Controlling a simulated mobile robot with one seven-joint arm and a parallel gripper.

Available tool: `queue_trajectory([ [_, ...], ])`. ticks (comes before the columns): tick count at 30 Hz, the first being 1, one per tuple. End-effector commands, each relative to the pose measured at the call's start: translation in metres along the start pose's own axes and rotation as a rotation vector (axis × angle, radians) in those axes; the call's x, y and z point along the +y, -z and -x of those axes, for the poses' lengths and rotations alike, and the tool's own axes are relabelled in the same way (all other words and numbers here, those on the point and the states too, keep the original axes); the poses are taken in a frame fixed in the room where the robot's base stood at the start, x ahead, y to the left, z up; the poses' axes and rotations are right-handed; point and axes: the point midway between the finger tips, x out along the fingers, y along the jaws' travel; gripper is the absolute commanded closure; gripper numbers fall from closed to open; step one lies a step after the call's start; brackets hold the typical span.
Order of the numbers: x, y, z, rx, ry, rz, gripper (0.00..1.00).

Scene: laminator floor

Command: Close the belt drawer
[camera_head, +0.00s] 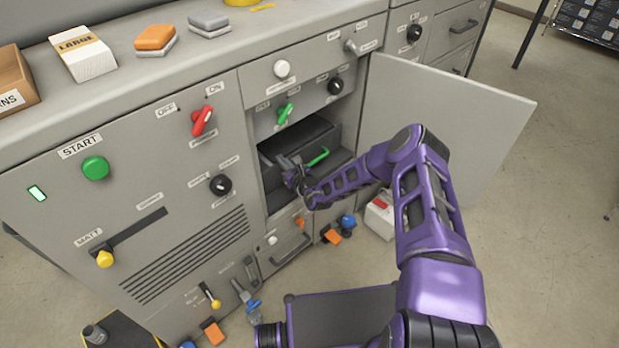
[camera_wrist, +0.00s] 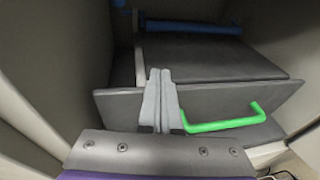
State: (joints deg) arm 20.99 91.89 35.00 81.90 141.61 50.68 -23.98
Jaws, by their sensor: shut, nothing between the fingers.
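The belt drawer (camera_wrist: 120,107) is a dark grey drawer inside the open cabinet bay; it also shows in the head view (camera_head: 310,134). Its green bar handle (camera_wrist: 228,123) sticks out from the front panel, and the handle is visible in the head view (camera_head: 319,157). In the wrist view a dark flat surface extends behind the front panel. My gripper (camera_wrist: 160,75) is shut and empty, in front of the panel, left of the handle. In the head view my gripper (camera_head: 281,160) reaches into the bay. I cannot tell whether the fingertips touch the drawer.
The cabinet door (camera_head: 445,125) stands open to the right of my forearm. The bay's side walls are close around my gripper. A blue roller (camera_wrist: 195,27) lies behind the drawer. A white box with red (camera_head: 380,215) and several small blocks lie on the floor below.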

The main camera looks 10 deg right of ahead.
Motion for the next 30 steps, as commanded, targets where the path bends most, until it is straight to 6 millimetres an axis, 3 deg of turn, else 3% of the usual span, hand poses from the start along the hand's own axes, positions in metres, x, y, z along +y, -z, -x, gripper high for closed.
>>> queue_trajectory([
  [3,-0.005,0.002,0.028,0.004,0.004,-0.003,1.00],
  [18,-0.022,0.021,0.116,0.001,0.003,-0.002,1.00],
  [24,-0.025,0.025,0.132,0.001,0.002,0.000,1.00],
  [30,-0.025,0.025,0.135,0.000,0.002,0.001,1.00],
])
